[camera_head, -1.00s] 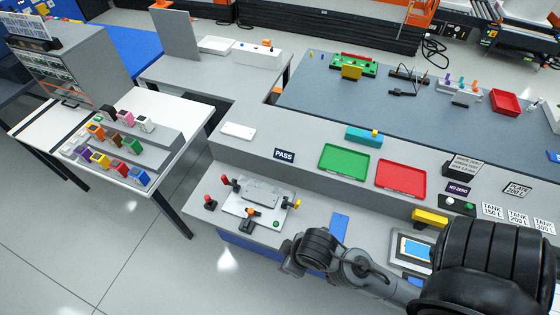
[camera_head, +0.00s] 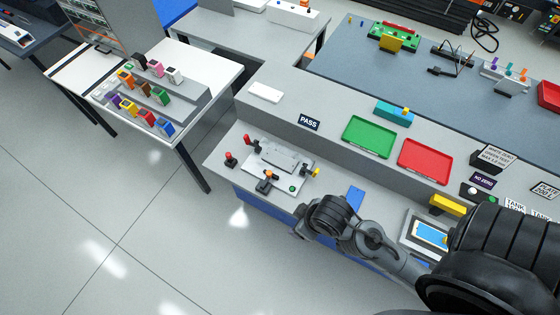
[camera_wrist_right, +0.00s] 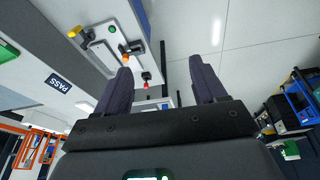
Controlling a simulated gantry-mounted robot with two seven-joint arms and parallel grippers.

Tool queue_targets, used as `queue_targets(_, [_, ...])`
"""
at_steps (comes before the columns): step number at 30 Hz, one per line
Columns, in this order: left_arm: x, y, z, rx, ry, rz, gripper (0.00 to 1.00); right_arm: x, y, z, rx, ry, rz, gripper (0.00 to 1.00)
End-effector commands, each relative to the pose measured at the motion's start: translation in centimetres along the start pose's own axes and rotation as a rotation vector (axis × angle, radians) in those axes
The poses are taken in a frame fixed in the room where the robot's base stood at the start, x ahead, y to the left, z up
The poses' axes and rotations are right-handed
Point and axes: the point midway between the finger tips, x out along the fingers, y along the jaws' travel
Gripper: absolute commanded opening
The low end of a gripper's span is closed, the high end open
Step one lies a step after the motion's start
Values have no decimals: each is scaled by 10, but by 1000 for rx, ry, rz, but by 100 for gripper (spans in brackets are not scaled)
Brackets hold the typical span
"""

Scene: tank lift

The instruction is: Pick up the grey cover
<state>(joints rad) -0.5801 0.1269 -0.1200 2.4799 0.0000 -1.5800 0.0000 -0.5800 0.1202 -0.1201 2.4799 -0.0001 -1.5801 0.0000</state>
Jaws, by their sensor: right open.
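A grey cover (camera_head: 280,157) appears to lie on a white fixture plate (camera_head: 258,171) on the near bench, with red, orange and yellow clamps around it. In the right wrist view the fixture (camera_wrist_right: 101,48) is at the upper left, only partly in view. My right gripper (camera_wrist_right: 164,72) is open with nothing between its dark fingers. It is off to one side of the cover, apart from it. In the head view my right arm comes in from the right and its end is beside the fixture; the fingers are hidden there. My left gripper is not in view.
A green tray (camera_head: 369,137) and a red tray (camera_head: 424,160) are on the raised shelf behind. A blue strip (camera_head: 355,198) and a screen (camera_head: 430,234) lie near my arm. A side table (camera_head: 215,75) holds several coloured blocks. The floor in front is clear.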

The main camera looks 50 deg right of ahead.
Motion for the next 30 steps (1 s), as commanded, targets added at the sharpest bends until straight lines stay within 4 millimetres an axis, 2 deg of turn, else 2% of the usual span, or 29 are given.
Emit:
queue_targets(1, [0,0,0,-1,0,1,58,0,0,0,0,0,0,79])
queue_targets(5, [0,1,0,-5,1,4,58,0,0,0,0,0,0,99])
queue_targets(6, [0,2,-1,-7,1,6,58,0,0,0,0,0,0,100])
queue_targets(13, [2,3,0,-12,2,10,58,3,2,-2,13,4,2,100])
queue_targets(17, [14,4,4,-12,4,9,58,26,18,-9,112,7,26,100])
queue_targets(20, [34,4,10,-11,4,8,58,61,46,-21,294,17,62,100])
queue_targets(23, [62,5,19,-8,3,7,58,106,91,-40,583,41,104,100])
queue_targets(27, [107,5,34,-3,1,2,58,172,167,-67,1124,93,137,100])
queue_targets(30, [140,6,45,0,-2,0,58,212,216,-83,1541,126,124,100])
